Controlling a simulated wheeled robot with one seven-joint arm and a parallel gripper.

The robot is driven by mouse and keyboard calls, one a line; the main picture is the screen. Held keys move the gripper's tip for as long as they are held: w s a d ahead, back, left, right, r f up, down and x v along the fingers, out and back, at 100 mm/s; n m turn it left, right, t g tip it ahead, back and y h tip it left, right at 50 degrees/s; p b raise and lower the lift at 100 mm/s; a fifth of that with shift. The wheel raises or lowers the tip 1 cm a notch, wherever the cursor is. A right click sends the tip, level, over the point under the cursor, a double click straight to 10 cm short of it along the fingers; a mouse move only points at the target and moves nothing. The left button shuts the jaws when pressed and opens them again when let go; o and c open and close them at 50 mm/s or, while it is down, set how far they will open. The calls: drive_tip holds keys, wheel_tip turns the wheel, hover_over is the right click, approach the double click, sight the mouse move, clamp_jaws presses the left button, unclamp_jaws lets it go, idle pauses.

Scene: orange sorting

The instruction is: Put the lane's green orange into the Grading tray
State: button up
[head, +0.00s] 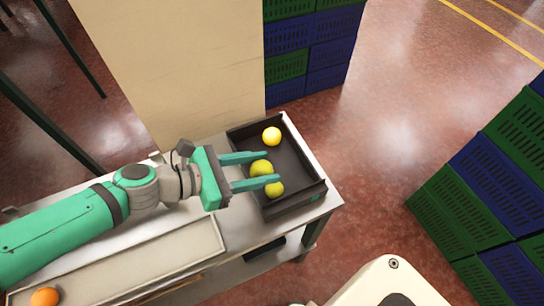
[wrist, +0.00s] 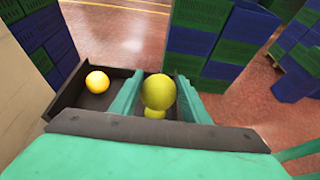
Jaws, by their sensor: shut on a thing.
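My gripper (head: 272,166) is shut on a yellow-green orange (head: 260,167), held between its two teal fingers. The held orange also shows in the wrist view (wrist: 158,91). It is over the dark open tray (head: 243,131), which I take to be the Grading tray; no label is readable. Two more yellowish oranges are in the tray: one near its far end (head: 271,136) and one near its front (head: 275,189), partly hidden by a finger. I cannot tell the exact gap between the held orange and the tray floor.
An orange-coloured fruit (head: 44,297) lies on the pale lane (head: 150,262) at lower left. A cream panel (head: 170,65) stands behind the table. Green and blue crates (head: 472,175) are stacked at the right and the back. The tray's right part is bare.

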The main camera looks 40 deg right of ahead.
drive_tip(key=w+d+f, duration=0.3)
drive_tip(key=d+f, duration=0.2)
drive_tip(key=w+d+f, duration=0.2)
drive_tip(key=d+f, duration=0.1)
drive_tip(key=shift+w, duration=0.3)
drive_tip(key=shift+w+d+f, duration=0.1)
drive_tip(key=shift+d+f, duration=0.05)
drive_tip(key=shift+f, duration=0.7)
drive_tip(key=shift+d+f, duration=0.1)
drive_tip(key=shift+f, duration=0.75)
drive_tip(key=o, duration=1.1)
drive_tip(key=v, duration=1.2)
